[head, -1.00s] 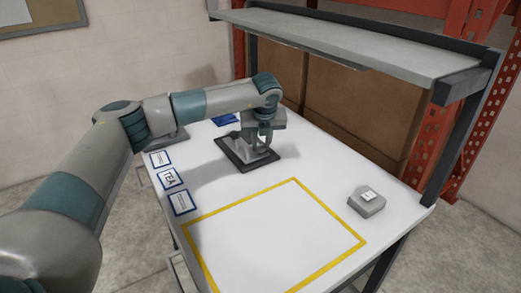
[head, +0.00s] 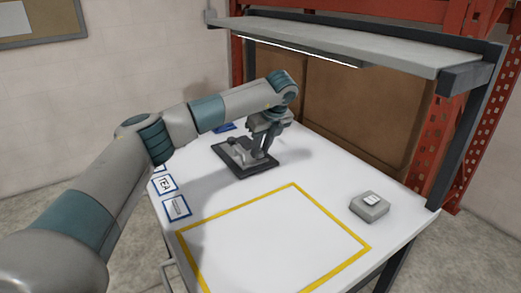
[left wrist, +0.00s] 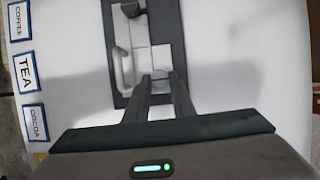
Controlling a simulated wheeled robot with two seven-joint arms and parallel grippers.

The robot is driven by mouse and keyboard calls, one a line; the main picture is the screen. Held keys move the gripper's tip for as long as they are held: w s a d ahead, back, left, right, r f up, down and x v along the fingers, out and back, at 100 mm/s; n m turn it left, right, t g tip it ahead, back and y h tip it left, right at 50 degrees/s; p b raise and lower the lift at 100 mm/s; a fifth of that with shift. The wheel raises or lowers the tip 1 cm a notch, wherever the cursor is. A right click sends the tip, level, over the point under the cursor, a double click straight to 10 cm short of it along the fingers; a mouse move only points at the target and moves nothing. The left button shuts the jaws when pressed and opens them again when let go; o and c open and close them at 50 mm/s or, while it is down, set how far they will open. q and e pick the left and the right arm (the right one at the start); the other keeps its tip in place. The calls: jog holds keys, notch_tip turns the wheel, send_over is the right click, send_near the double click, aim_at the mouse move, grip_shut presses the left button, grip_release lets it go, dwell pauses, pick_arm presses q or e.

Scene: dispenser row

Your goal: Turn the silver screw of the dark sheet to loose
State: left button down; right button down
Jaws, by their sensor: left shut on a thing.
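The dark sheet (head: 228,160) lies flat on the white table, left of its far middle; it also shows in the left wrist view (left wrist: 118,42). Light grey, silver-looking parts (left wrist: 142,35) stand on it, among them a long bar along one side (left wrist: 123,68). My left gripper (head: 262,152) is over the right part of the sheet, pointing down. In the left wrist view its fingers (left wrist: 160,82) are shut on a small silver part at the sheet's near end. This seems to be the silver screw, mostly hidden between the fingertips. My right gripper is not in view.
A yellow outlined area (head: 295,186) on the near table is empty. Labels, including TEA (head: 165,185), line the left edge. A grey shelf (head: 350,45) overhangs the back.

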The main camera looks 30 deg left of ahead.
pick_arm(q)
jog(key=shift+f, duration=0.1)
jog(key=c, duration=1.5)
grip_release()
jog(key=b+v, duration=0.1)
jog(key=v, duration=1.6)
jog(key=shift+w+r+b, duration=0.15)
jog(key=shift+r+b, duration=0.1)
jog(key=shift+b, duration=0.15)
